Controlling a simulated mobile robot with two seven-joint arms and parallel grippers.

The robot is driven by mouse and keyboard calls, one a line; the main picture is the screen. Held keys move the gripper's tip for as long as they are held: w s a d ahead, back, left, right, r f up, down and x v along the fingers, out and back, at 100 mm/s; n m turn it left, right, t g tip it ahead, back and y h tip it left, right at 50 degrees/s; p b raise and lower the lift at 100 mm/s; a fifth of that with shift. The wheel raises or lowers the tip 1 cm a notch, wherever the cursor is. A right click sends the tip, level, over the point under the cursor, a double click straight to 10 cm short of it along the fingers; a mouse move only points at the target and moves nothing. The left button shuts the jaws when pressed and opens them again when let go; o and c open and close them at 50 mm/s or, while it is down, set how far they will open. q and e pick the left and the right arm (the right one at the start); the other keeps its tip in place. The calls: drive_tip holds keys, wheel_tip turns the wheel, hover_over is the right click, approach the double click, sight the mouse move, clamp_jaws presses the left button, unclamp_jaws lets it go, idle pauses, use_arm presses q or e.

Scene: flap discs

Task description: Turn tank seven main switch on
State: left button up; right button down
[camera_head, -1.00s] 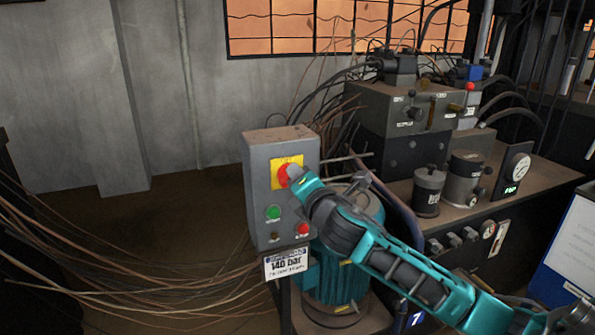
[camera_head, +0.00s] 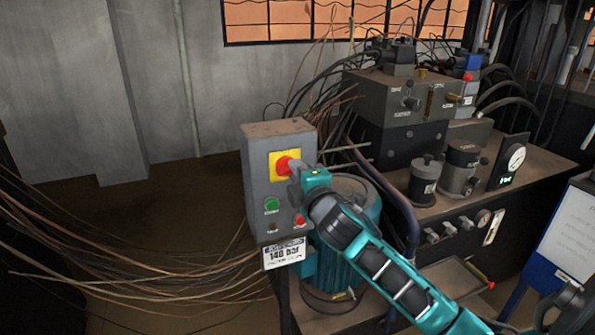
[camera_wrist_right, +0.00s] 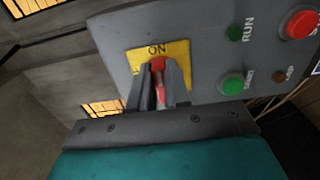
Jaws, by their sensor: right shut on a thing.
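The main switch is a red rotary knob (camera_head: 282,164) on a yellow plate (camera_head: 276,174), high on the front of a grey control box (camera_head: 253,196). My right gripper (camera_head: 294,172) reaches it from the right, and its fingers partly cover the knob. In the right wrist view the two grey fingers (camera_wrist_right: 161,74) are shut on the red handle (camera_wrist_right: 160,94), one on each side. The word ON shows on the yellow plate (camera_wrist_right: 180,50) beyond the fingertips. My left gripper is not in view.
Below the switch are a green button (camera_head: 271,205) and a red button (camera_head: 299,220). A "140 bar" sign (camera_head: 284,253) is under the box. A teal motor (camera_head: 340,262) stands behind my right arm. Loose cables (camera_head: 130,285) spread left. A bench with valves and gauges (camera_head: 480,195) stands right.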

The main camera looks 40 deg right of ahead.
idle(0.4)
drive_tip(key=c, duration=1.1)
unclamp_jaws()
drive_tip(key=shift+s, duration=0.1)
drive_tip(key=v, duration=1.2)
drive_tip(key=shift+s+a, duration=0.1)
drive_tip(key=shift+s, duration=0.2)
drive_tip(key=s+a+f+m+g+y, duration=0.2)
drive_tip(key=s+a+f+m, duration=0.2)
drive_tip(key=f, duration=0.5)
drive_tip(key=s+a+f+m+g+y, duration=0.2)
drive_tip(key=a+f, duration=0.4)
drive_tip(key=f, duration=0.4)
drive_tip(key=s+a+f+m+g+y, duration=0.2)
drive_tip(key=s+a+f+m, duration=0.3)
drive_tip(key=f, duration=0.5)
drive_tip(key=shift+s+a+f+m+g, duration=0.3)
drive_tip(key=shift+m+g, duration=0.1)
drive_tip(key=shift+m, duration=0.4)
